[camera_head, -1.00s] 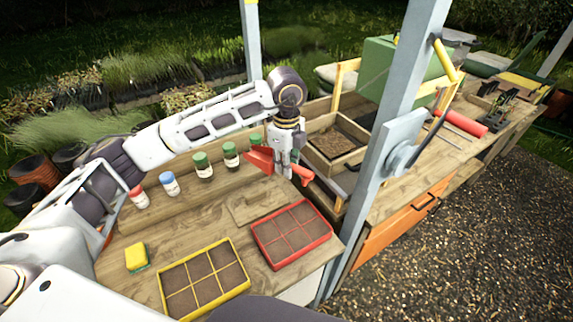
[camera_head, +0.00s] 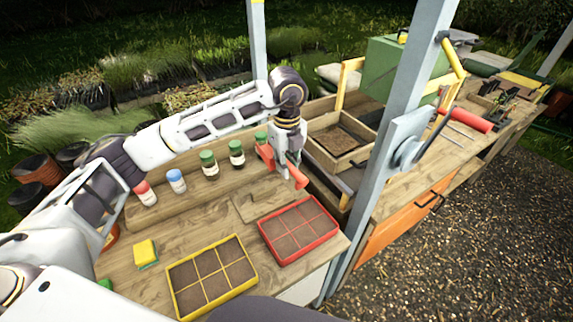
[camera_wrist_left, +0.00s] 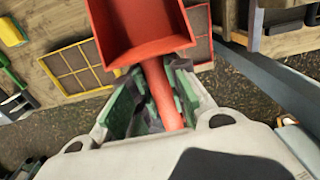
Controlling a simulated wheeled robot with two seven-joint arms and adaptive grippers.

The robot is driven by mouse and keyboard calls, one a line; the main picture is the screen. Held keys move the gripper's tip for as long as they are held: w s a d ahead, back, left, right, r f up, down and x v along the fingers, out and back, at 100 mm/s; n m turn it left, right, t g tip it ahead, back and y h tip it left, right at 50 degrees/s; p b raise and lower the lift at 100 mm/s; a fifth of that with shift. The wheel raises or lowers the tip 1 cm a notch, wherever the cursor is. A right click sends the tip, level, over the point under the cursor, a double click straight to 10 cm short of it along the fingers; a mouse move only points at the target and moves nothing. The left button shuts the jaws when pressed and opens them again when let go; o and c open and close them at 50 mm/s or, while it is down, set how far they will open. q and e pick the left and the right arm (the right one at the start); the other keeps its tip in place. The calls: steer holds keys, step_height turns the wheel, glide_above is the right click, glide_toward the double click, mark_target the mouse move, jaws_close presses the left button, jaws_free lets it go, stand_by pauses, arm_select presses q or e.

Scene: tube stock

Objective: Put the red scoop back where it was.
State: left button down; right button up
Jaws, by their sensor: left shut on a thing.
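The red scoop (camera_wrist_left: 140,25) is in my left gripper (camera_wrist_left: 150,90), whose green-padded fingers are shut on its handle. In the head view the scoop (camera_head: 297,175) shows partly behind and beside my left gripper (camera_head: 288,166). It is held above the back right part of the wooden bench, behind the red-framed tray. The gripper points downward. Part of the scoop is hidden by the fingers in the head view. My right gripper is not in view.
A red seed tray (camera_head: 334,232) and a yellow seed tray (camera_head: 249,265) lie on the bench (camera_head: 150,235). Several capped bottles, one green-capped (camera_head: 237,155), stand at the back. A yellow sponge (camera_head: 146,252) lies left. A wooden soil box (camera_head: 372,146) and blue-grey post (camera_head: 385,155) are right.

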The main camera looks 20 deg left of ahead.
arm_select(q)
steer(key=m, duration=0.3)
steer(key=shift+s, duration=0.1)
steer(key=m, duration=0.8)
steer(key=shift+w+d, duration=0.2)
steer(key=shift+w, duration=0.05)
steer(key=m, duration=0.4)
steer(key=shift+w+d+f, duration=0.15)
steer(key=shift+w, duration=0.05)
steer(key=d+f+m+b, duration=0.2)
steer(key=f+m, duration=0.6)
steer(key=m, duration=0.7)
steer(key=d+f+m+b, duration=0.2)
steer(key=d+f+m, duration=0.3)
steer(key=m, duration=1.1)
step_height(320, 180, down, 3)
steer(key=shift+w+r, duration=0.15)
steer(key=shift+w, duration=0.25)
